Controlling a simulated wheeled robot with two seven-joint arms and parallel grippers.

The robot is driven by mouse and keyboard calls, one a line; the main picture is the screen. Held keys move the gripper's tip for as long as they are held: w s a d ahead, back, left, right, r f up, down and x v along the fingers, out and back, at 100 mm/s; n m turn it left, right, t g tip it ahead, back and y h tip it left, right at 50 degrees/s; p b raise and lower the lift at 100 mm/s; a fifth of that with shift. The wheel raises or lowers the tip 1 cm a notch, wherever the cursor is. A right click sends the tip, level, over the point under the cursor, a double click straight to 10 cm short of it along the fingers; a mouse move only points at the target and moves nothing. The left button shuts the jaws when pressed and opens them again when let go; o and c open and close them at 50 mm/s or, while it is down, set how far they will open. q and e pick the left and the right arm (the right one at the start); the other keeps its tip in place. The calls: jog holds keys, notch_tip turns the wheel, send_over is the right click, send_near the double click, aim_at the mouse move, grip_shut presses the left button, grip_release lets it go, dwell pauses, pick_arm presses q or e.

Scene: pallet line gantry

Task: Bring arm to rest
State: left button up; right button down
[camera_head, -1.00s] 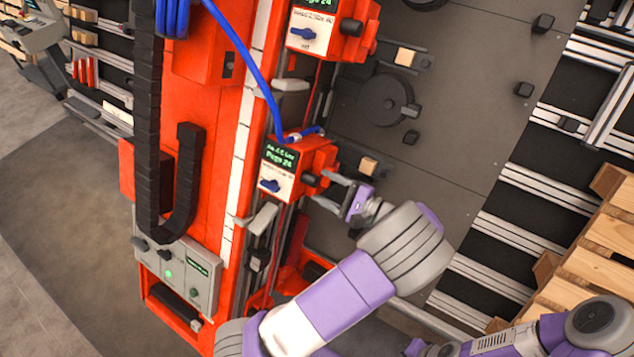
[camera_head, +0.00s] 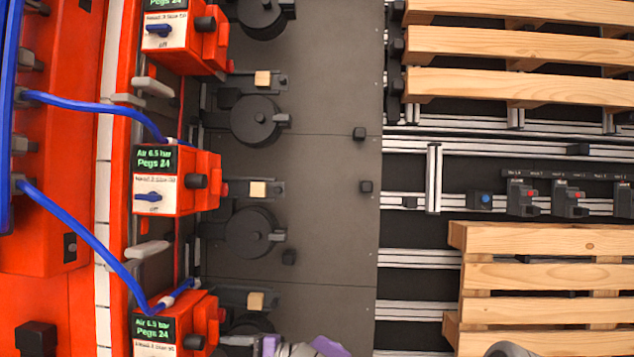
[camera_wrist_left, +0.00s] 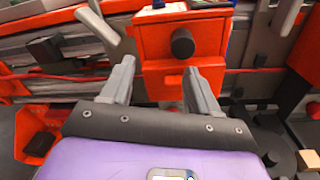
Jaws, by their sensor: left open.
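My left gripper (camera_wrist_left: 157,78) is open in the left wrist view, its two grey fingers apart with nothing between them. Ahead of the fingers is a red box unit with a black round knob (camera_wrist_left: 182,43). The fingers appear short of the box; whether either touches it is unclear. In the head view, part of my purple and grey left arm (camera_head: 325,347) shows at the bottom edge, beside the lowest red nailer unit (camera_head: 175,322). The rest of that arm is cut off. My right gripper is not in view.
More red units with screens stand above, the middle one (camera_head: 165,180) and the top one (camera_head: 178,35). Blue hoses (camera_head: 75,235) loop to them. A dark plate (camera_head: 320,210) carries black discs. Wooden pallets (camera_head: 540,235) lie on rails at the right.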

pick_arm(q)
jog(key=s+f+g+h, duration=0.2)
jog(key=s+f+h, duration=0.35)
jog(key=f, duration=0.45)
jog(key=s+f+g+h, duration=0.2)
jog(key=s+f+h, duration=0.3)
jog(key=f, duration=0.6)
jog(key=s+d+f+n+t+h+b, duration=0.1)
jog(key=s+d+f+n+t+h, duration=0.4)
jog(key=d+f+n+h, duration=0.3)
jog(key=shift+s+d+f+n+h, duration=0.4)
jog(key=shift+d+n+h, duration=1.25)
jog(key=shift+d, duration=0.7)
jog(key=shift+c, duration=0.2)
